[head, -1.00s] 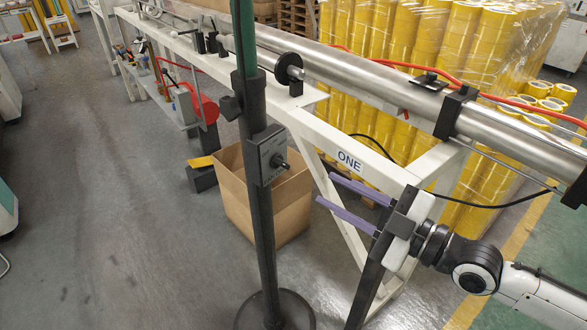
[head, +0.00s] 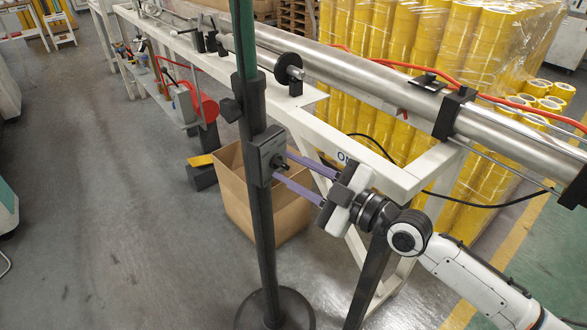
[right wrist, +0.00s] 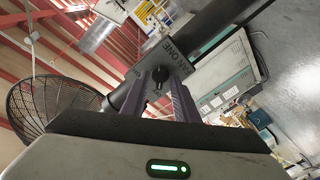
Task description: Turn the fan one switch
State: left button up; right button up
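The fan switch is a dark grey box (head: 264,150) on the fan's black pole (head: 262,225) in the head view. In the right wrist view, the fingers (right wrist: 159,82) are apart on either side of the knob, with gaps visible. Contact with the box face cannot be told. My left gripper is not in view.
The pole stands on a round black base (head: 275,310). The fan's wire cage (right wrist: 42,108) shows in the right wrist view. A white machine frame (head: 400,180) with a steel roller (head: 360,80) runs behind. A cardboard box (head: 240,195) sits behind the pole. The left floor is clear.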

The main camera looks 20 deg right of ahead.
jog(key=shift+c, duration=0.4)
grip_shut()
jog(key=m+p, duration=0.1)
jog(key=m, duration=0.3)
jog(key=shift+m+p, duration=0.45)
jog(key=shift+m, duration=1.45)
jog(key=shift+o, duration=0.4)
grip_release()
